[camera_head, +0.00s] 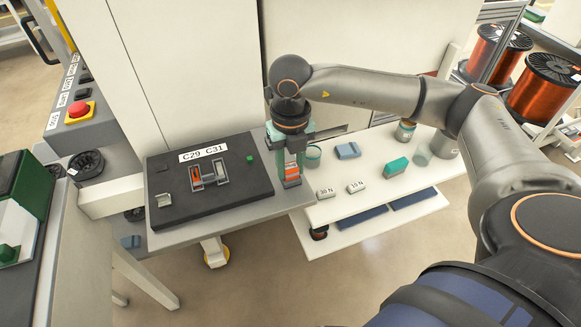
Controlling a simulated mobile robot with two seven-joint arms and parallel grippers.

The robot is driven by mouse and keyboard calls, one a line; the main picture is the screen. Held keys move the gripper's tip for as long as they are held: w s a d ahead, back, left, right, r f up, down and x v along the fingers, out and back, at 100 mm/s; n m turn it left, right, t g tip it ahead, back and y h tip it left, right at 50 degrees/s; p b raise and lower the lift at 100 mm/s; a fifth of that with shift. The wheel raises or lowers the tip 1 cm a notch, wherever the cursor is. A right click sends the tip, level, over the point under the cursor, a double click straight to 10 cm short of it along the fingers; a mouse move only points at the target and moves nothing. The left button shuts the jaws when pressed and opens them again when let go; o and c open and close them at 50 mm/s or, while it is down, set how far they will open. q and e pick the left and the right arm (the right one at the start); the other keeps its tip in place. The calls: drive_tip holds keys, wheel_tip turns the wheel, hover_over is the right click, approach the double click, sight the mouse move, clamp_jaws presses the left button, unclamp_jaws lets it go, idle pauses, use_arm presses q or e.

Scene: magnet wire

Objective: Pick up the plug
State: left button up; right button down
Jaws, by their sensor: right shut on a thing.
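My right gripper (291,168) points down at the right end of a dark board. It is shut on a small orange and grey block, seemingly the plug (292,174). The fingers partly hide the plug, and I cannot tell whether it touches the surface below. The dark board (235,195) carries a "C29 C31" label (203,153) and a pair of grey sockets (209,174). Orange shows in the left socket. My left gripper is not in view.
A white shelf (350,208) on the right holds "30 N" (326,193) and "10 N" (356,187) blocks, a teal block (396,167), a blue block (347,150) and jars. A red emergency button (79,110) is at left. Copper spools (540,85) stand at the far right.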

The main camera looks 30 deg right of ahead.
sight(290, 166)
drive_tip(key=shift+w+r, duration=0.1)
drive_tip(key=shift+r, duration=0.4)
wheel_tip(290, 166, up, 2)
drive_tip(key=shift+r, duration=0.25)
drive_tip(key=s+a+r, duration=0.2)
drive_tip(key=s+r, duration=0.2)
drive_tip(key=s, duration=0.2)
drive_tip(key=s+a+r, duration=0.3)
drive_tip(key=s+r, duration=0.2)
drive_tip(key=s, duration=0.2)
drive_tip(key=shift+a+r+b, duration=0.25)
drive_tip(key=shift+b, duration=0.1)
